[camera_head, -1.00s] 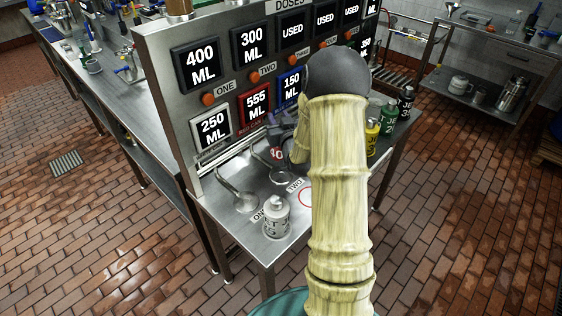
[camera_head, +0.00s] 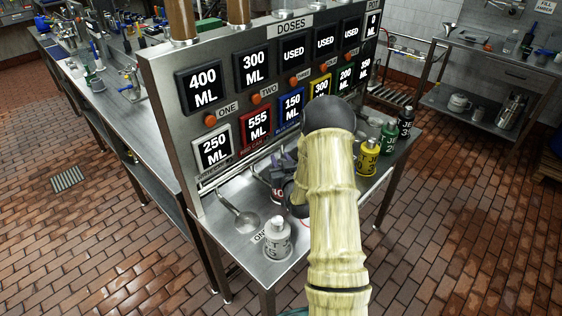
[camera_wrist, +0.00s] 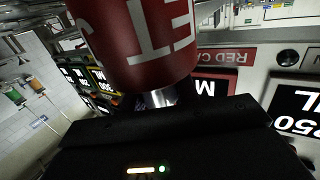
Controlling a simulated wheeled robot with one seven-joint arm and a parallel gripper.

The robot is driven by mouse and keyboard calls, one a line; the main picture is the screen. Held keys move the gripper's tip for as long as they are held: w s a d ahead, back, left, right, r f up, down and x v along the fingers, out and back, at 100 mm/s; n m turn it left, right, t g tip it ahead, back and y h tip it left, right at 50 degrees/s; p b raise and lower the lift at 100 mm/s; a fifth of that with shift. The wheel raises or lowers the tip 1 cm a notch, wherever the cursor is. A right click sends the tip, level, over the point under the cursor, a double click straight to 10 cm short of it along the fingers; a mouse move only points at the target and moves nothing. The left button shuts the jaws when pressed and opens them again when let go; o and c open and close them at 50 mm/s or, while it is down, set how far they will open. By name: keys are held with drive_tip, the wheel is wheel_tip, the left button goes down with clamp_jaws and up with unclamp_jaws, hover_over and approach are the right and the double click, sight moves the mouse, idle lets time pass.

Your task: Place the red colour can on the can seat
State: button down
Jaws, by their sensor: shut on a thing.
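The red can (camera_head: 277,193) is small and partly hidden behind my gripper (camera_head: 283,168) in the head view, over the bench near the dose panel. In the wrist view the red can (camera_wrist: 140,40) fills the top middle, its white lettering upside down. Its narrow pale neck sits at my gripper (camera_wrist: 162,98), which is shut on it. On the bench, part of a red ring (camera_head: 289,208) shows just below the can, mostly covered by my arm. I cannot tell whether the can's base touches the bench.
A white can (camera_head: 277,240) stands at the front left of the bench, near label ONE. A metal spout (camera_head: 240,215) is behind it. Yellow (camera_head: 368,157), green (camera_head: 388,145) and black (camera_head: 405,122) cans stand to the right. The dose panel (camera_head: 225,165) rises behind.

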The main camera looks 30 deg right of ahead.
drive_tip(key=shift+f, duration=0.25)
drive_tip(key=shift+f, duration=0.15)
drive_tip(key=c, duration=1)
unclamp_jaws()
drive_tip(key=shift+a, duration=0.1)
drive_tip(key=shift+c, duration=0.2)
drive_tip(key=s+a+b, duration=0.1)
drive_tip(key=s+b, duration=0.1)
drive_tip(key=s, duration=0.5)
drive_tip(key=shift+s+r, duration=0.2)
drive_tip(key=shift+r, duration=0.15)
drive_tip(key=shift+a, duration=0.1)
